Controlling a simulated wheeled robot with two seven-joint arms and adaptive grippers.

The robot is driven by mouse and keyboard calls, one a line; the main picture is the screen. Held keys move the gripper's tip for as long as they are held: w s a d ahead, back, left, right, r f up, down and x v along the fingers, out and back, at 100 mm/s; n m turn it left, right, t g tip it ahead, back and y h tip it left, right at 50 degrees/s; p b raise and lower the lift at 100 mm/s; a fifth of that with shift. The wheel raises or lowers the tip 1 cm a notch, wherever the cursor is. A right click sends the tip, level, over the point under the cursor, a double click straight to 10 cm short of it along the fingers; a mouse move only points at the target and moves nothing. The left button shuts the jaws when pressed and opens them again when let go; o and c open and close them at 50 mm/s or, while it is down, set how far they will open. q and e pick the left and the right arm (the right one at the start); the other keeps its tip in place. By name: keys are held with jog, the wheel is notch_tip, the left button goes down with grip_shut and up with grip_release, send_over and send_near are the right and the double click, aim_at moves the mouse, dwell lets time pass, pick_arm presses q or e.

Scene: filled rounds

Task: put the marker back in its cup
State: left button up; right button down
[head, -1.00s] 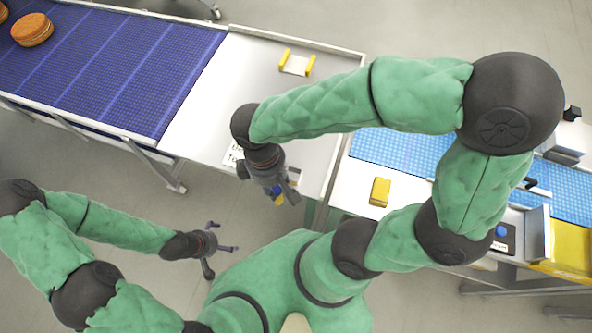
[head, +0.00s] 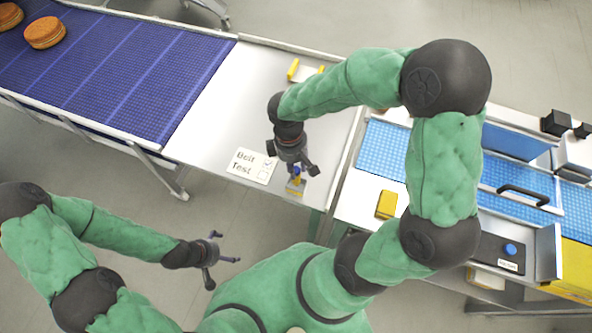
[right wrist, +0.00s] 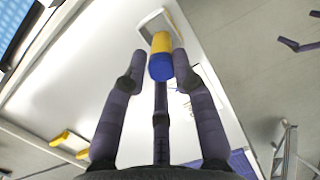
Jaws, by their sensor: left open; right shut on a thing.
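The marker (right wrist: 161,58) is yellow with a blue end. My right gripper (head: 298,170) is shut on it, near the front right corner of the steel table. In the right wrist view the blue end points toward my palm and the yellow part points away, over a small pale square holder (right wrist: 147,27), which I take for the cup. In the head view the holder (head: 295,190) is just below the gripper, partly hidden. Whether the marker's tip is inside it I cannot tell. My left gripper (head: 214,249) is open and empty over the floor, left of my body.
A "Belt Test" card (head: 252,166) with a tick in one box lies left of the right gripper. A blue conveyor (head: 115,65) carries round filled biscuits (head: 45,33). A yellow block (head: 386,204) sits on the machine at right. Yellow-edged rails (head: 293,70) stand at the table's back.

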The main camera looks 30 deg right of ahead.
jog(key=shift+w+d+f, duration=0.1)
jog(key=shift+w+f, duration=0.05)
jog(key=shift+f, duration=1.6)
jog(key=shift+f+b, duration=0.1)
jog(key=shift+b, duration=0.25)
jog(key=c, duration=1)
grip_release()
jog(key=r, duration=0.4)
jog(key=w+r+p, duration=0.1)
jog(key=r, duration=0.3)
jog(key=r+p, duration=0.1)
jog(key=r, duration=0.3)
jog(key=shift+w+a+r, duration=0.1)
jog(key=shift+w+a, duration=0.15)
